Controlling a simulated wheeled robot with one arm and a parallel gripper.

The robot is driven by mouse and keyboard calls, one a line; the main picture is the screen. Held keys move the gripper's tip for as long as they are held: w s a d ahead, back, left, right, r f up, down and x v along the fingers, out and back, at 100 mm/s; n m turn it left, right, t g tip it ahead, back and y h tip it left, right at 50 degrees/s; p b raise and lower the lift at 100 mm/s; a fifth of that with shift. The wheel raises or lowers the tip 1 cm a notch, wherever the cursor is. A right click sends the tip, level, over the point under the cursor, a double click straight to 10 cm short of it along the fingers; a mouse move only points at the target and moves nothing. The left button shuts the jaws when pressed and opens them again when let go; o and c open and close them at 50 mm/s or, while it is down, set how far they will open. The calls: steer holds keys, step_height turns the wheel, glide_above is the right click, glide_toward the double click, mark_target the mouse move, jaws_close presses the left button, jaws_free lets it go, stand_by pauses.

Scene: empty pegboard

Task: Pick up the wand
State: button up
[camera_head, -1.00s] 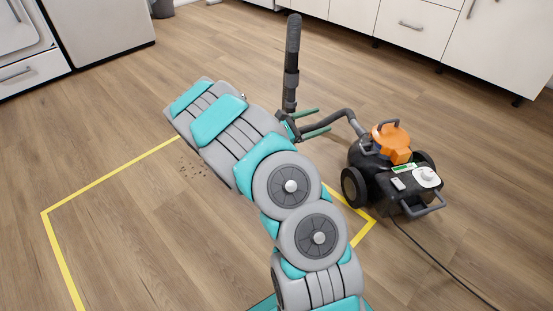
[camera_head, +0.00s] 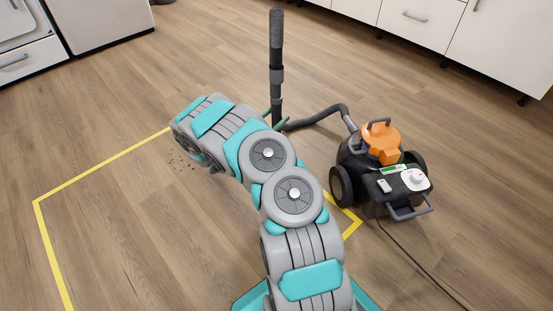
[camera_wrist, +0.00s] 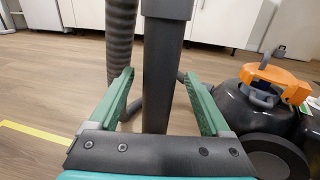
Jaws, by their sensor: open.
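The wand (camera_head: 276,55) is a dark upright tube standing in the upper middle of the head view, with its foot hidden behind my arm. In the wrist view the wand (camera_wrist: 163,75) rises as a grey post between my two green fingers. My gripper (camera_head: 276,117) is open, with a finger to each side of the wand, and gaps show on both sides (camera_wrist: 162,98). I cannot tell exactly how deep the wand sits between the fingers. A ribbed hose (camera_wrist: 120,42) passes upright beside the wand, near the left finger.
The vacuum body (camera_head: 360,165), black with an orange top (camera_head: 381,138), stands right of my arm, joined to a dark hose (camera_head: 325,117). Its cord (camera_head: 425,265) trails forward. Yellow tape (camera_head: 100,168) marks the floor at left. White cabinets (camera_head: 425,22) stand behind. Floor at left is open.

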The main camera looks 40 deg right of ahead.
steer(key=shift+x, duration=1.85)
jaws_close()
